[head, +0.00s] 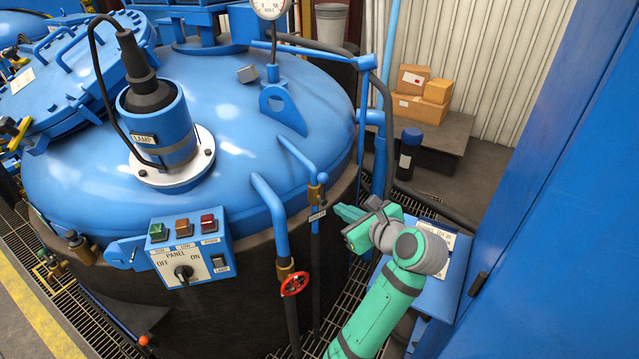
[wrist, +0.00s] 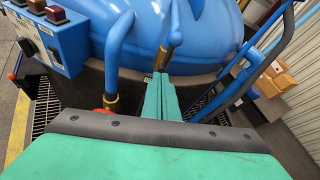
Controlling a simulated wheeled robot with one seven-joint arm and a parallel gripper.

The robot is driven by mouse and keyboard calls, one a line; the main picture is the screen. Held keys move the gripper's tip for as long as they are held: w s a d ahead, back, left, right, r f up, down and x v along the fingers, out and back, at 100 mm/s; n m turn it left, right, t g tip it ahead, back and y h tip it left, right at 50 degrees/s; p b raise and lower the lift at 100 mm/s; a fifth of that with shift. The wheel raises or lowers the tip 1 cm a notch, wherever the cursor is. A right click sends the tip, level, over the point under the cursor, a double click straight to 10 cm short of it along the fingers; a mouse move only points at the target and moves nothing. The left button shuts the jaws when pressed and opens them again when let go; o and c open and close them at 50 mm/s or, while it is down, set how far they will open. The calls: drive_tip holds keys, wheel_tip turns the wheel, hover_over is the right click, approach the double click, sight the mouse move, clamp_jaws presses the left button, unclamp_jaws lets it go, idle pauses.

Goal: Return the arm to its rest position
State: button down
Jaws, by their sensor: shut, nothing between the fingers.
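My gripper (head: 346,214) is at the end of my green arm, right of centre in the head view. Its fingers point left, towards the pipes at the furnace's right side. In the wrist view the green fingers of my gripper (wrist: 166,98) are together with nothing between them. Their tips appear close to a thin upright pipe with a brass valve (wrist: 174,38); I cannot tell whether they touch it. The arm is stretched forward from the lower edge of the head view.
The blue furnace (head: 240,110) fills the left and middle. A control panel (head: 190,250) and a red handwheel (head: 295,284) are on its near side. A blue table (head: 436,295) is beside my arm, and a tall blue cabinet (head: 560,190) stands right. Boxes (head: 420,108) are behind.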

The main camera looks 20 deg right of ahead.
drive_tip(key=s+a+f+n+h, duration=0.2)
drive_tip(key=s+a+f+n, duration=0.15)
drive_tip(key=f+n, duration=0.3)
drive_tip(key=s+a+f+n+t+h, duration=0.1)
drive_tip(key=s+a+f+n, duration=0.2)
drive_tip(key=s+f+n, duration=0.3)
drive_tip(key=s+a+f+n+h, duration=0.2)
drive_tip(key=s+a+f+n, duration=0.15)
drive_tip(key=f+n, duration=0.35)
drive_tip(key=s+a+f+n+y, duration=0.1)
drive_tip(key=s+a+f+n, duration=0.25)
drive_tip(key=s, duration=0.35)
drive_tip(key=s+a+f+n, duration=0.2)
drive_tip(key=s+a+n, duration=0.1)
drive_tip(key=s+a, duration=0.3)
drive_tip(key=s+a+r+n+y, duration=0.1)
drive_tip(key=s+a+r+n, duration=0.1)
drive_tip(key=s, duration=0.5)
drive_tip(key=s+a+r+n+t+y, duration=0.1)
drive_tip(key=s+a+r+n, duration=0.1)
drive_tip(key=s+a+n, duration=0.2)
drive_tip(key=s+a, duration=0.2)
drive_tip(key=s, duration=0.2)
drive_tip(key=shift+s+r, duration=0.15)
drive_tip(key=shift+r, duration=0.25)
